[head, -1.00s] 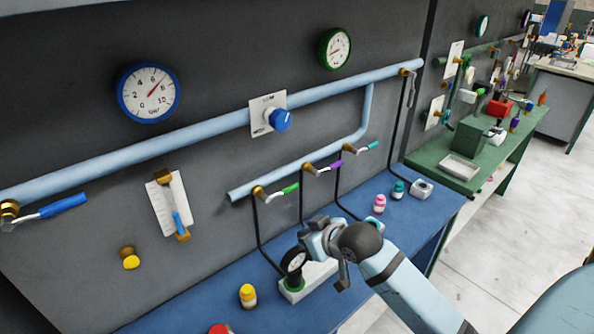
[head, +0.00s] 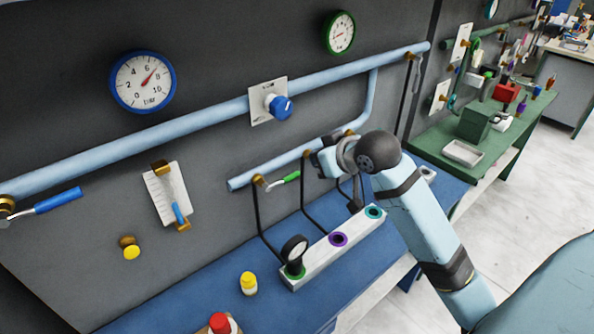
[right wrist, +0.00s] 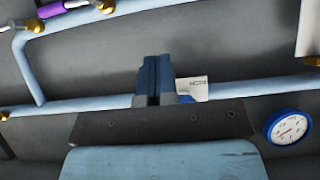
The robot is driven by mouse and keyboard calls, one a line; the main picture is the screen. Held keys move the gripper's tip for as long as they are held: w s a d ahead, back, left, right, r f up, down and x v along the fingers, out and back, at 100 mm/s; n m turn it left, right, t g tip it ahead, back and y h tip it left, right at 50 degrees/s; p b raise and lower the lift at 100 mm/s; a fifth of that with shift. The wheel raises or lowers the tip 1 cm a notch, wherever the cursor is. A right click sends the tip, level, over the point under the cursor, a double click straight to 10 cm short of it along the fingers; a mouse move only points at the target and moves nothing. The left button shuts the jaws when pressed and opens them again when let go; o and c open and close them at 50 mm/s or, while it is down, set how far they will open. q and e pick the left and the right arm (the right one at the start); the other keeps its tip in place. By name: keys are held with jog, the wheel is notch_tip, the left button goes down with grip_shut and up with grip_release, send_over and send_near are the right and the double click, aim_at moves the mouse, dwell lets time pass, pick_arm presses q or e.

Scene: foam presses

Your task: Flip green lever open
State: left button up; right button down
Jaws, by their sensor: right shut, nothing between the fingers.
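The green lever (head: 285,179) has a light metal stem and a green grip. It is on the leftmost brass valve of the lower light-blue pipe (head: 242,180) and points right and slightly up in the head view. My right gripper (head: 316,163) is in front of the wall just right of the green grip, with a small gap visible. In the right wrist view my gripper (right wrist: 153,78) has its two dark fingers together and empty. The green lever does not show in that view. My left gripper is out of view.
A purple lever (right wrist: 52,10) shows in the right wrist view; my gripper and arm hide it in the head view.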

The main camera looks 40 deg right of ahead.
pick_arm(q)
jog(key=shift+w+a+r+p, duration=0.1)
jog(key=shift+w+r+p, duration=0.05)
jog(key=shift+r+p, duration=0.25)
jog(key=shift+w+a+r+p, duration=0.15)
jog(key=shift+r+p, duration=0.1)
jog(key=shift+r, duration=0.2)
pick_arm(e)
send_over(285, 181)
jog(key=s+d, duration=0.3)
notch_tip(285, 181, down, 4)
pick_arm(q)
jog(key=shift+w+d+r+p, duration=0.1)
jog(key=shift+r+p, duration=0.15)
jog(key=shift+p, duration=0.1)
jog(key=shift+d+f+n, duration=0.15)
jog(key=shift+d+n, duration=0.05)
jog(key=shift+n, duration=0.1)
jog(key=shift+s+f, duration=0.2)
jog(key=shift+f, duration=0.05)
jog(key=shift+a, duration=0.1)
pick_arm(e)
jog(key=f, duration=0.1)
jog(key=w+f, duration=0.1)
jog(key=f, duration=0.2)
jog(key=shift+w+a+f, duration=0.1)
jog(key=shift+w+f, duration=0.15)
jog(key=shift+w, duration=0.15)
